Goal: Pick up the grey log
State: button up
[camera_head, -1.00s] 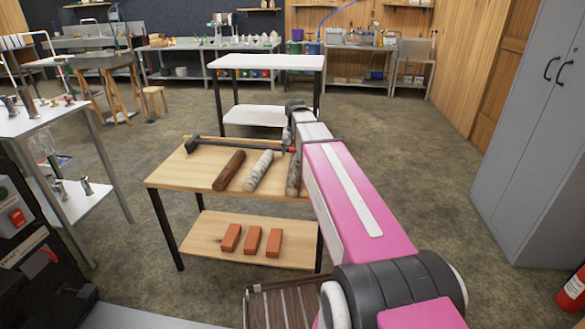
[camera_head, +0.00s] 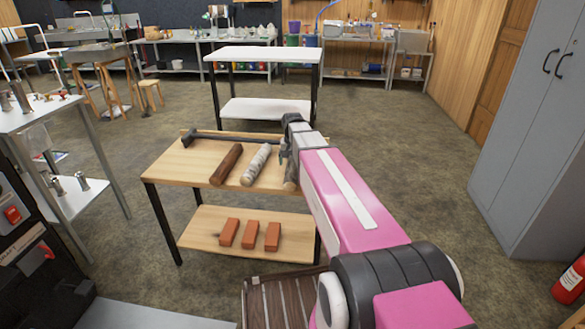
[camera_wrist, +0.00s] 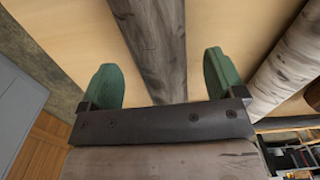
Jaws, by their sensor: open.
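The grey log (camera_head: 290,174) lies at the right of the wooden table top, largely hidden behind my arm in the head view. In the wrist view the grey log (camera_wrist: 152,42) runs down the picture between the two green fingers. My gripper (camera_wrist: 160,72) is open, with one finger on each side of the log and a gap on both sides. In the head view my gripper (camera_head: 285,150) is over the right part of the table, mostly hidden by my arm. I cannot tell whether it touches the log.
A pale birch log (camera_head: 256,165) lies left of the grey log, and a brown log (camera_head: 226,164) beyond it. A long-handled dark tool (camera_head: 225,136) lies along the table's back. Orange bricks (camera_head: 250,235) sit on the lower shelf. A grey cabinet (camera_head: 535,130) stands right.

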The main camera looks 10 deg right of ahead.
jog(key=shift+f, duration=1.25)
jog(key=c, duration=1.2)
jog(key=shift+r, duration=0.15)
